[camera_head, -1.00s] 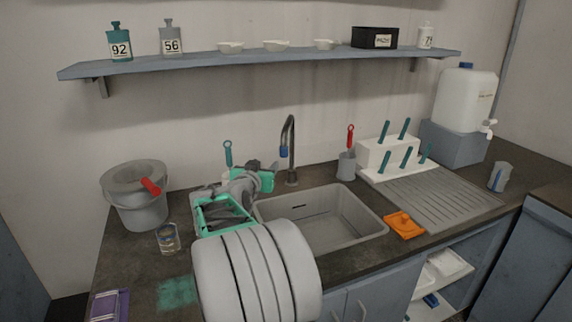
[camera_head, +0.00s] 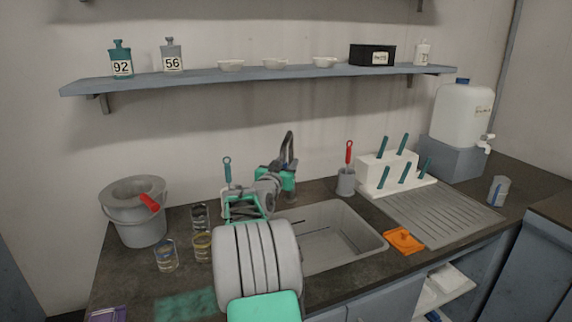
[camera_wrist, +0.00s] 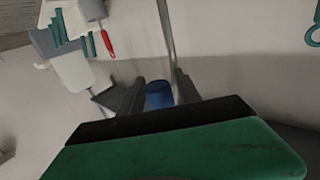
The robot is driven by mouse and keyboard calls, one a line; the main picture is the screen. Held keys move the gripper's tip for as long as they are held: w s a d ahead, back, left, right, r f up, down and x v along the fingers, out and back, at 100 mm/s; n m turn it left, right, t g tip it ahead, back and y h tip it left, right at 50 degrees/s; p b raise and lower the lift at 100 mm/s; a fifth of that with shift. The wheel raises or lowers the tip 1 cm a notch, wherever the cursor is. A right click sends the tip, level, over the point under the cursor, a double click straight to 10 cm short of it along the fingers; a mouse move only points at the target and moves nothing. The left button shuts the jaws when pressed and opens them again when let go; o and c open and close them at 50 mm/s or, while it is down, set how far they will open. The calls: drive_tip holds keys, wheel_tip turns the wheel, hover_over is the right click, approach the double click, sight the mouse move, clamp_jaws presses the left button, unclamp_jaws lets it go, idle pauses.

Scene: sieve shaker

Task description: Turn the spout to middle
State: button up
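The spout is a dark, hooked metal tap (camera_head: 290,146) standing behind the sink (camera_head: 384,243). Its upper curve shows above my gripper (camera_head: 288,176), and its lower part is hidden behind it in the head view. In the wrist view, a grey metal tube (camera_wrist: 167,30) runs down from the top, and the blue spout tip (camera_wrist: 158,96) sits between the two dark fingers of my gripper (camera_wrist: 159,92). The fingers are apart, one on each side of the tip. I cannot tell whether either finger touches it.
A grey cup with a red-handled brush (camera_head: 346,182) and a white rack with teal handles (camera_head: 400,187) stand right of the tap. A teal-handled tool (camera_head: 227,172) is close on the left. Glasses (camera_head: 166,256) and a bucket (camera_head: 141,224) stand further left. A shelf (camera_head: 250,80) hangs above.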

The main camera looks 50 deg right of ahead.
clamp_jaws()
idle(1.1)
